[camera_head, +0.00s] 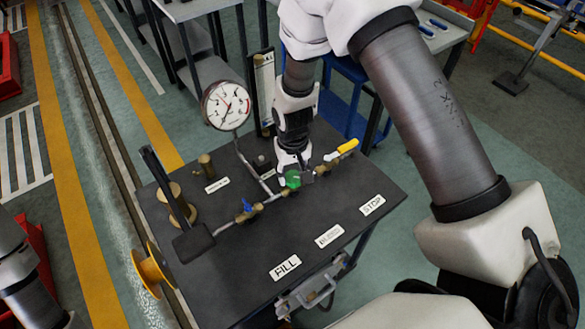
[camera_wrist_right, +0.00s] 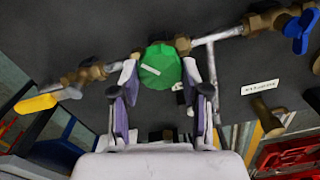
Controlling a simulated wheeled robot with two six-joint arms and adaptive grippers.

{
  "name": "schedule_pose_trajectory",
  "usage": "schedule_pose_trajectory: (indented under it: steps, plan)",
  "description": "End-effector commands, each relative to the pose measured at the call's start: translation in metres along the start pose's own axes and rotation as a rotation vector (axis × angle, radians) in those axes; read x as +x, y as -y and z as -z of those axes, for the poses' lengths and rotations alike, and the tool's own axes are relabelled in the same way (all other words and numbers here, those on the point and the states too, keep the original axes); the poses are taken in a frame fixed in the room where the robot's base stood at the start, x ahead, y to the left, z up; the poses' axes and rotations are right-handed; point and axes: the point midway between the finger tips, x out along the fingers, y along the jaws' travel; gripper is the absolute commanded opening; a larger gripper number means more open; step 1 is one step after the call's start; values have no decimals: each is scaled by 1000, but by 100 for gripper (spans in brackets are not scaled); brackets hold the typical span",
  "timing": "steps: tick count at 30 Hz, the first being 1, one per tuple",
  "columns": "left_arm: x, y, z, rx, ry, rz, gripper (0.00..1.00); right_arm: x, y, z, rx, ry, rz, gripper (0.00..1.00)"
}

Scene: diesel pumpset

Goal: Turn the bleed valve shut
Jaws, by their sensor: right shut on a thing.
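A green round knob (camera_head: 292,179) sits on the brass pipe line on the dark bench top, between the blue-handled valve (camera_head: 247,207) and the yellow-handled valve (camera_head: 346,147). I take the green knob to be the bleed valve. In the right wrist view the knob (camera_wrist_right: 161,66) shows a pale line across its face, tilted down to the right. My right gripper (camera_head: 292,168) comes down from above onto the knob, one finger on each side, and is shut on it. My left gripper is out of view; only part of my left arm shows at the lower left.
A pressure gauge (camera_head: 226,105) stands on a stem just left of my right arm. A black lever (camera_head: 160,175) and brass fittings are on the bench's left. FILL (camera_head: 285,267) and STOP (camera_head: 372,205) labels lie along the clear front edge of the bench (camera_head: 235,270).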

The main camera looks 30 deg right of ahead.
Motion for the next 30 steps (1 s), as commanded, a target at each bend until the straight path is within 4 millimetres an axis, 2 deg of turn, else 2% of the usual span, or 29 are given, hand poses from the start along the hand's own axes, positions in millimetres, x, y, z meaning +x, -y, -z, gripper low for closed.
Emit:
schedule_pose_trajectory:
  steps: [18,30]
  plan:
    - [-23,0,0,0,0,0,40,1,-2,-2,543,6,-2,11]
    - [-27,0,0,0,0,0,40,1,-2,-3,699,5,-3,11]
